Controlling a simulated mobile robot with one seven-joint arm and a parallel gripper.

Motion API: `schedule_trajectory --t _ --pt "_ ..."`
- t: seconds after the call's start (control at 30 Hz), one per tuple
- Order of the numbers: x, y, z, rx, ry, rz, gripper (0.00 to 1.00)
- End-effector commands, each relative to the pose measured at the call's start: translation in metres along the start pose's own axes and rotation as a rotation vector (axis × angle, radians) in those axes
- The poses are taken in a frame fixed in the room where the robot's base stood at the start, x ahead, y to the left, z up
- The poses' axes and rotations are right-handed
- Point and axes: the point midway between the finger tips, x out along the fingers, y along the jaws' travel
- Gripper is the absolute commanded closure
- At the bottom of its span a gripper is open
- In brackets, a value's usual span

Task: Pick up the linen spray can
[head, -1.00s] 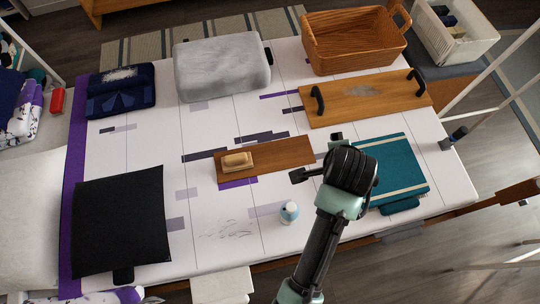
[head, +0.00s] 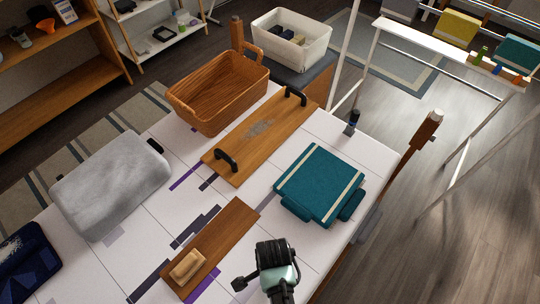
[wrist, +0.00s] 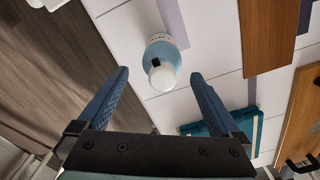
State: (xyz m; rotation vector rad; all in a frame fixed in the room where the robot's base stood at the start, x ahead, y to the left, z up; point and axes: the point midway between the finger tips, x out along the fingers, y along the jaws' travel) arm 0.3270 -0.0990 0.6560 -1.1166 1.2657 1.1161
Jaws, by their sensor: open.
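The linen spray can (wrist: 162,55), light blue with a white cap and a small dark spot on the cap, stands on the white bedspread in the wrist view. I see it from above, cap toward me. My gripper (wrist: 158,76) is open, its two blue fingers spread to either side of the can's cap in the picture. Nothing is held, and no finger visibly touches the can. In the head view my arm's end shows at the bottom, and the can is out of that picture.
A brown board (head: 215,245) with a tan soap-like block (head: 188,266) lies near my arm.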

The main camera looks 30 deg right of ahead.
Motion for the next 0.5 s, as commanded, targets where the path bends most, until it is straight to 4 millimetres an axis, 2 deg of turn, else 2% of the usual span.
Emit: schedule_trajectory --t 0.3,0.5 --pt "0.044 -0.002 0.005 0.001 0.000 0.002 0.00" --pt "0.050 -0.002 0.005 0.000 0.000 0.000 0.00"
